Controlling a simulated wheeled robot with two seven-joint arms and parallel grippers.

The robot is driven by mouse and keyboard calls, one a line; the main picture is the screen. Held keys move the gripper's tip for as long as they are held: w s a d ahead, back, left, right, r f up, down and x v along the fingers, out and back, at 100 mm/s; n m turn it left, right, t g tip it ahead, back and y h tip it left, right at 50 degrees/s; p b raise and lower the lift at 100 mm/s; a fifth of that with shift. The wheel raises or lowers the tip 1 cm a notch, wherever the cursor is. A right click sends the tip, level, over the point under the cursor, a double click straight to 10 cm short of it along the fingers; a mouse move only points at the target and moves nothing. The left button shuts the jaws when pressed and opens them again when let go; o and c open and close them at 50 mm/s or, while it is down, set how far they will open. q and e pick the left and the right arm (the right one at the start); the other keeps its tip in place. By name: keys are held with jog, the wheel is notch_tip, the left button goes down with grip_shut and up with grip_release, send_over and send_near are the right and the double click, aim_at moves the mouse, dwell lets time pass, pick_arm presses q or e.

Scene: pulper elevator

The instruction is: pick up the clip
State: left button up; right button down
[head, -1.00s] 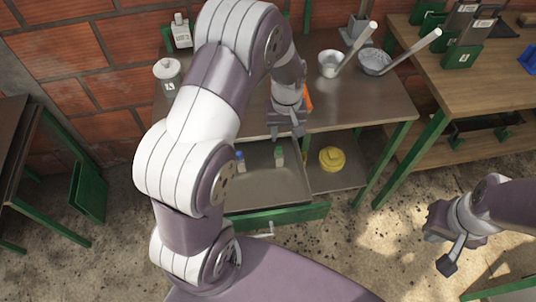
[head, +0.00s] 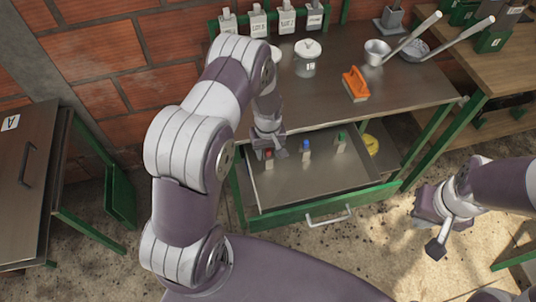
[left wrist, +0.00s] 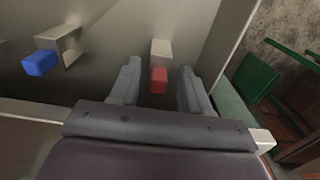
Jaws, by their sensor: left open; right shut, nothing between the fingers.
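Several small metal clips with coloured ends stand in an open drawer (head: 305,185): a red one (head: 268,157), a blue one (head: 306,150) and a green one (head: 342,139). My left gripper (head: 270,150) is open at the drawer's left part, at the red clip. In the left wrist view the red clip (left wrist: 159,78) shows in the gap between the fingers (left wrist: 157,88); I cannot tell whether they touch it. The blue clip (left wrist: 42,62) lies to the left there. My right gripper (head: 434,228) is shut and empty over the floor at right.
The drawer's green front (head: 325,210) with a metal handle (head: 328,217) is nearest me. On the table above stand an orange brush (head: 355,83), a white lidded jar (head: 307,62), a metal pot (head: 377,52) and labelled bottles (head: 258,22). A yellow container (head: 371,145) is right of the drawer.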

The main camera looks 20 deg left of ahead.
pick_arm(q)
jog(key=shift+w+f, duration=0.1)
jog(key=shift+f, duration=0.65)
grip_shut()
